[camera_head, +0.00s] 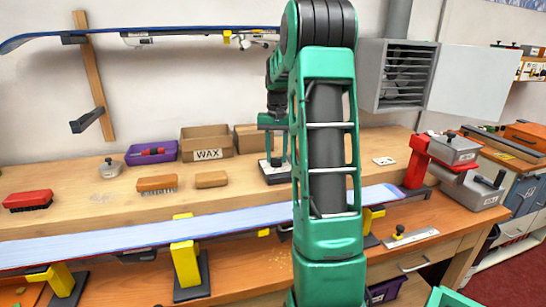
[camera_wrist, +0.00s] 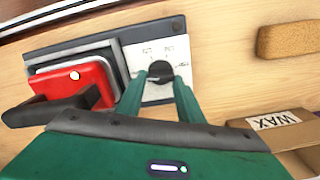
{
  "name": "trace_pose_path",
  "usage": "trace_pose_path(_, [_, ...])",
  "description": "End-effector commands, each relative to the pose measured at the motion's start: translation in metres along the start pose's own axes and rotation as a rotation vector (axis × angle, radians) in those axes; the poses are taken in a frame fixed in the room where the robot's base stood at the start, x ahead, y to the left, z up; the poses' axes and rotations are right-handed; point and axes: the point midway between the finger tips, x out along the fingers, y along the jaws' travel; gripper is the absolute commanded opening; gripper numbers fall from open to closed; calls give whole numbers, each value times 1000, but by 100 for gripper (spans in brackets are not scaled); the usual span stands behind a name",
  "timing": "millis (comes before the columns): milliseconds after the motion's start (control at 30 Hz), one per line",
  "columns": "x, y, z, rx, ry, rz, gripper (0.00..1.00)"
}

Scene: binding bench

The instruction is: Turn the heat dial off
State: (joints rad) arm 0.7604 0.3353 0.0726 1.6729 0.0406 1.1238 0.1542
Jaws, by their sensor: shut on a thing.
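The heat dial (camera_wrist: 160,72) is a small black knob on a white panel (camera_wrist: 150,97) with printed marks around it. My gripper (camera_wrist: 161,80) has its two green fingers on either side of the knob, shut on it. The knob's pointer and exact setting are too small to read. In the head view my arm covers most of this spot, and only a corner of the white panel shows below the gripper. A red iron (camera_wrist: 88,82) with a dark handle rests on a grey plate beside the panel in the wrist view.
A cardboard WAX box (camera_head: 207,142) and a tan block (camera_head: 212,180) stand near the panel. A purple tray (camera_head: 151,152) and brushes lie left. A long blue ski (camera_head: 130,238) lies across yellow supports in front. A red vise (camera_head: 416,163) stands right.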

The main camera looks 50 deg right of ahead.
Motion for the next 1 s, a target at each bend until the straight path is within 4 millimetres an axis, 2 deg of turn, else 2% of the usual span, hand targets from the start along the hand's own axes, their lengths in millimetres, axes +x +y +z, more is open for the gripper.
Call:
trace_pose_path(33, [-4,-9,-2,-46,12,-7,12])
trace_pose_path(300, [-3,-10,-1,-156,11,-7,11])
trace_pose_path(867, [-2,-10,0,-190,6,-7,10])
trace_pose_path(900, [-2,-10,0,-190,6,-7,35])
trace_pose_path(967, [-1,-10,0,-189,5,-6,50])
trace_pose_path(1000, [-1,-9,0,-187,4,-6,52])
